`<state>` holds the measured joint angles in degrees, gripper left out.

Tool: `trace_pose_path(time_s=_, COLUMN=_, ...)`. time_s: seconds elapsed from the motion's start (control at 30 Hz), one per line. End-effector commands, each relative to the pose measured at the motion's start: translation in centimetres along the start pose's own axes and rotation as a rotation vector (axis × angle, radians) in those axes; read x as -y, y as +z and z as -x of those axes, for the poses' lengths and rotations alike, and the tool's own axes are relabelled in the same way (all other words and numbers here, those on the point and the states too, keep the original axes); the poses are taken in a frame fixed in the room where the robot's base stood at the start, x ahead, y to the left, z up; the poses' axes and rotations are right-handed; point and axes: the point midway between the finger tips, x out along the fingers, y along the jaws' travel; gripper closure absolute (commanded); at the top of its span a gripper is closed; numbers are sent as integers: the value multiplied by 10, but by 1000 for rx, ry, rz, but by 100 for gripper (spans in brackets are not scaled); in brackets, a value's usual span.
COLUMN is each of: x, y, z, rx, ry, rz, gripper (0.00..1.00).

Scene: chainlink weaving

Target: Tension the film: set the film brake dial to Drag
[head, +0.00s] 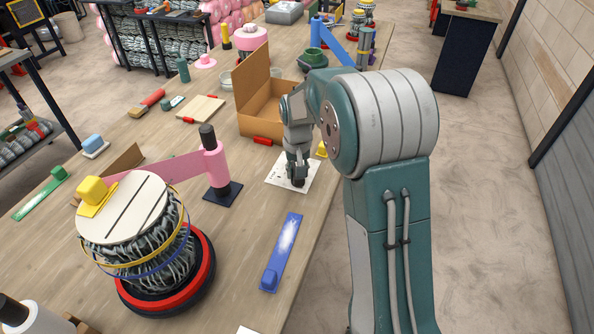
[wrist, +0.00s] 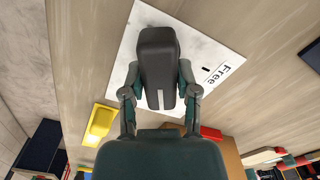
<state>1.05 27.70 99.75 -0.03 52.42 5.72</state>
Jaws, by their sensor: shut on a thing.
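The film brake dial's white plate (head: 277,180) lies on the table near its right edge in the head view. It also shows in the wrist view (wrist: 200,42), with the word "Free" printed at its right. The dark grey elongated knob (wrist: 157,52) stands over the plate and has a white mark at its lower end in the wrist view. My gripper (wrist: 158,88) has a finger on each side of the knob and is shut on it. In the head view my gripper (head: 297,172) reaches down to the plate. No Drag label is visible.
An open cardboard box (head: 262,122) stands behind the plate. A yellow piece (wrist: 100,124) lies close by. A dark post with a pink arm (head: 215,160) stands left. A blue tool (head: 282,252) lies in front. The wire roll on its red-rimmed turntable (head: 187,288) stands front left.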

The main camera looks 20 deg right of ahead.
Motion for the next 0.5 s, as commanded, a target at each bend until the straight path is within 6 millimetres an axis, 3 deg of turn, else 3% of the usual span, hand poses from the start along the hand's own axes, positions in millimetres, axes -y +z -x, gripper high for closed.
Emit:
trace_pose_path(time_s=0.33, x=0, y=4, z=-4, rx=15, ry=0, rz=-4, gripper=100)
trace_pose_path(time_s=0.37, x=0, y=4, z=-4, rx=15, ry=0, rz=-4, gripper=51)
trace_pose_path(time_s=0.4, x=0, y=4, z=-4, rx=15, ry=0, rz=-3, gripper=33)
trace_pose_path(time_s=0.43, x=0, y=3, z=-4, rx=14, ry=0, rz=-3, gripper=26)
trace_pose_path(time_s=0.5, x=0, y=3, z=-3, rx=11, ry=0, rz=-3, gripper=26)
